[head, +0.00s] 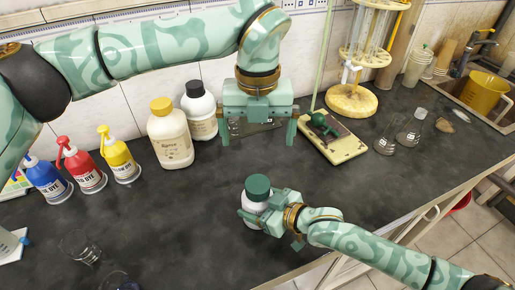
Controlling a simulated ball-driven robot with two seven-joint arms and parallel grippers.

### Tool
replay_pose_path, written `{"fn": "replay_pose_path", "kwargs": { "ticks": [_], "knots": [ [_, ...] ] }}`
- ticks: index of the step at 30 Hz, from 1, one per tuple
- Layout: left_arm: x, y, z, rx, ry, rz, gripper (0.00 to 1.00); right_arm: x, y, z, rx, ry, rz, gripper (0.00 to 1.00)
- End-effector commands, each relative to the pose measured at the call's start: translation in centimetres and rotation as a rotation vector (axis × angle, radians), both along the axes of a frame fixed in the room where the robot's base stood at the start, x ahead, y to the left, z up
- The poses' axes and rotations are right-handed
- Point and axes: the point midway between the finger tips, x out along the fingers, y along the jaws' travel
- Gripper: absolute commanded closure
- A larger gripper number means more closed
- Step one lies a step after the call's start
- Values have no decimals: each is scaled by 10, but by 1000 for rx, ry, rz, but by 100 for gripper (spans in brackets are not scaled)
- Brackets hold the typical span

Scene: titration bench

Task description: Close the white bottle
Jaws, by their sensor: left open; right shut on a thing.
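A small white bottle (252,207) with a dark green cap (258,187) stands upright at the front middle of the dark bench. The cap sits on its top; I cannot tell whether it is screwed tight. My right gripper (264,209) comes from the lower right and is shut around the bottle's body, hiding part of it. My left gripper (258,139) points down, open and empty, above and behind the green cap, with its two fingers wide apart.
A cream bottle with a yellow cap (170,134) and a white bottle with a black cap (200,110) stand left of my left gripper. Dye bottles (85,170) stand farther left. A stirrer plate (336,140) and glass flasks (411,128) are right.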

Motion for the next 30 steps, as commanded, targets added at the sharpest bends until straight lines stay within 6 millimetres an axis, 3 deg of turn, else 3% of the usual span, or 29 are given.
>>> {"fn": "replay_pose_path", "kwargs": {
  "ticks": [4,12,13,15,25,30],
  "knots": [
    [0,0,10,1,0,1,0,0,0,0,0,0,0,92],
    [0,0,11,0,1,0,0,0,0,0,0,0,0,92],
    [0,0,11,0,1,0,0,0,0,0,0,0,0,22],
    [0,0,10,0,1,0,0,0,0,0,0,0,0,3],
    [0,0,11,0,0,0,0,-1,-2,1,0,0,0,2],
    [-1,0,21,0,-4,0,0,-12,-17,10,-3,0,-1,2]
  ]
}}
